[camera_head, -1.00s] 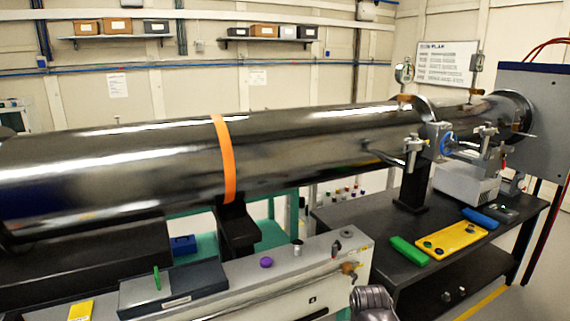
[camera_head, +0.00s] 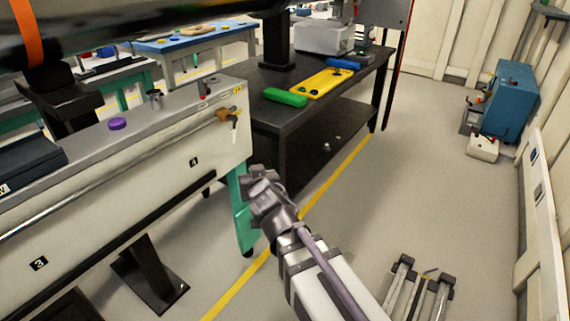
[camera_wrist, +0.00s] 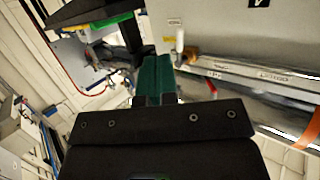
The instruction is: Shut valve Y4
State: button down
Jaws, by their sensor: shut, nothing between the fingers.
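A small brass valve (camera_head: 222,114) sits at the right end of the thin pipe along the light grey bench front. Its white lever (camera_head: 235,133) hangs down, crosswise to the pipe. The valve body (camera_wrist: 190,54) and lever (camera_wrist: 180,41) also show in the wrist view, just beyond and right of the fingertips. I cannot read a Y4 label on it.
The grey bench (camera_head: 150,150) carries a purple knob (camera_head: 117,124). A black table (camera_head: 270,120) with a green block (camera_head: 286,97) and yellow plate (camera_head: 322,83) stands behind. The large steel beam pipe (camera_head: 130,20) runs overhead.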

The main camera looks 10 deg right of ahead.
notch_tip(320, 180, up, 4)
jog(key=a+t+y, duration=0.1)
jog(key=t+y, duration=0.1)
jog(key=b, duration=0.1)
send_near(234, 138)
jog(key=x, duration=0.7)
jog(key=shift+w, duration=0.25)
jog(key=shift+w, duration=0.1)
jog(key=shift+w+d+b, duration=0.15)
jog(key=shift+w+b, duration=0.2)
jog(key=shift+w, duration=0.35)
